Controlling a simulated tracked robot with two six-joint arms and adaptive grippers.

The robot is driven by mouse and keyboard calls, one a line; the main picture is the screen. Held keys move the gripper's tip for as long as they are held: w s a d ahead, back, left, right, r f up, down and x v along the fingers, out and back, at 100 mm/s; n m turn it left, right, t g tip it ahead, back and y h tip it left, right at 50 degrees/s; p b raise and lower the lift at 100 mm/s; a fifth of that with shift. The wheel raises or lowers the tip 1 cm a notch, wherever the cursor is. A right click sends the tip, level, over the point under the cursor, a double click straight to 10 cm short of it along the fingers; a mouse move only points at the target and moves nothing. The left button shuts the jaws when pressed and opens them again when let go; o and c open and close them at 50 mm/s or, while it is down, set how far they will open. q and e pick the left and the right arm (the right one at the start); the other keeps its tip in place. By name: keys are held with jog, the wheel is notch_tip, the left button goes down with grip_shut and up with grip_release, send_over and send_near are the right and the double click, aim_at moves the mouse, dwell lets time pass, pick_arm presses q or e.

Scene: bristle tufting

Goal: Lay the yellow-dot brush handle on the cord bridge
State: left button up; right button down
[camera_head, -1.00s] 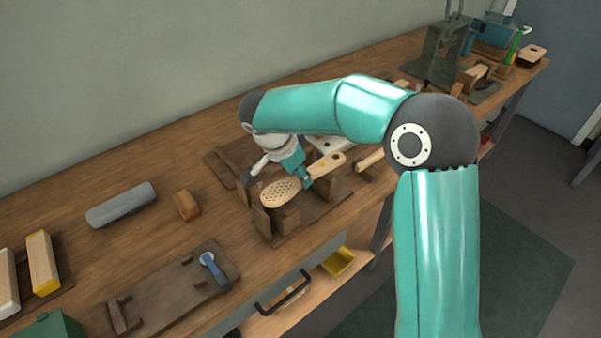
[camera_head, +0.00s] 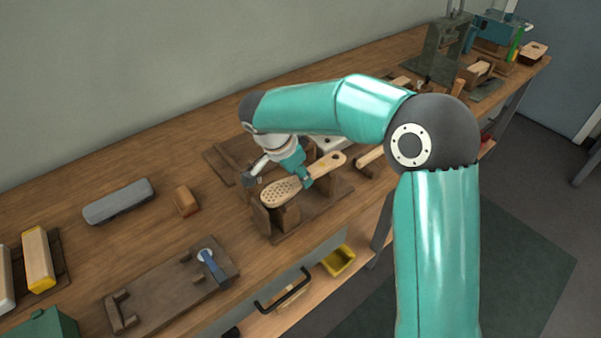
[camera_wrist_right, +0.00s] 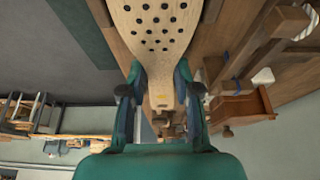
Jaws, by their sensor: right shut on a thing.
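The pale wooden brush handle (camera_head: 282,192) has a paddle head with rows of dark holes. A small yellow mark (camera_head: 325,166) shows on its grip end. My right gripper (camera_head: 306,178) is shut on the handle at its narrow part. In the right wrist view the handle (camera_wrist_right: 157,30) runs between the fingers (camera_wrist_right: 157,88). The handle is over a dark wooden stand (camera_head: 310,218) with upright blocks, probably the cord bridge. I cannot tell whether the handle touches the blocks. White cord (camera_wrist_right: 308,22) shows on a wooden bar in the wrist view. My left gripper is out of view.
A grey block (camera_head: 118,201) and a small brown block (camera_head: 186,201) lie to the left. A dark board with a blue lever (camera_head: 211,265) lies at the front. Another pale handle (camera_head: 370,155) lies to the right. A yellow bin (camera_head: 338,261) sits below the bench top.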

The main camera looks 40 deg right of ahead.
jog(key=shift+f+b, duration=0.4)
jog(key=shift+b, duration=0.05)
jog(key=shift+c, duration=1.7)
grip_release()
jog(key=shift+r, duration=0.15)
jog(key=shift+p+v, duration=2.05)
jog(key=shift+v, duration=1.85)
